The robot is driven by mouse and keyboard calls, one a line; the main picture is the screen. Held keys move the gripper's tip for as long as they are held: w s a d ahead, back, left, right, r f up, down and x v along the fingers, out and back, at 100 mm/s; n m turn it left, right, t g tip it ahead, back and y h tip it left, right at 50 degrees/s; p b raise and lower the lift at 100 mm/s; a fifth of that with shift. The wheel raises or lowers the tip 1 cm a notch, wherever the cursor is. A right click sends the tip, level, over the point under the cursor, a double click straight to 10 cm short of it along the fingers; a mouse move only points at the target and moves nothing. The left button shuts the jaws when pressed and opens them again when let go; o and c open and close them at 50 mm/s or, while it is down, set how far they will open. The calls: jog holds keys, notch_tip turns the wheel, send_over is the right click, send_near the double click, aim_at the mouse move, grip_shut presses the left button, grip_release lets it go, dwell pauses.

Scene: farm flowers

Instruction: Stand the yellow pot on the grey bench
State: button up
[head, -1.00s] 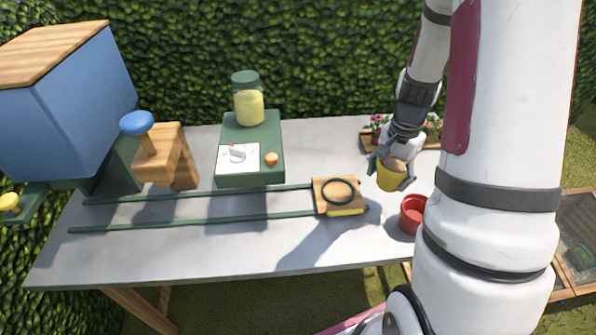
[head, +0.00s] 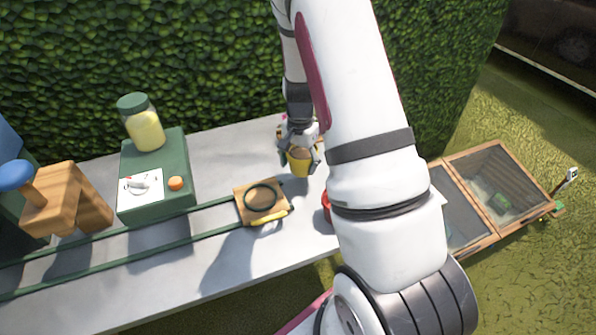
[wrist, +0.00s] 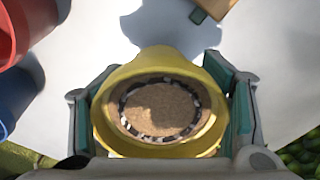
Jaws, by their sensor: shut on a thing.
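The yellow pot (head: 299,164) is in my gripper (head: 301,154), upright, near the right end of the grey bench (head: 222,258). In the wrist view the pot (wrist: 165,60) sits between both fingers, with brown soil and a dark speckled ring inside it. My gripper (wrist: 163,112) is shut on it. The grey bench top shows beneath the pot in the wrist view (wrist: 275,50). A shadow lies on the bench below the pot, which looks raised above it. The exact gap cannot be told.
A red pot (head: 327,206) stands close by, partly hidden by my arm. A wooden slide with a black ring (head: 260,197) sits on green rails. A green box (head: 158,194) with a jar (head: 143,124) is further left. A glazed wooden frame (head: 497,190) lies right of the bench.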

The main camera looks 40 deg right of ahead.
aim_at(300, 172)
jog(key=shift+f, duration=1.8)
jog(key=shift+f, duration=0.15)
jog(key=o, duration=1.5)
jog(key=shift+a, duration=0.1)
jog(key=shift+c, duration=0.2)
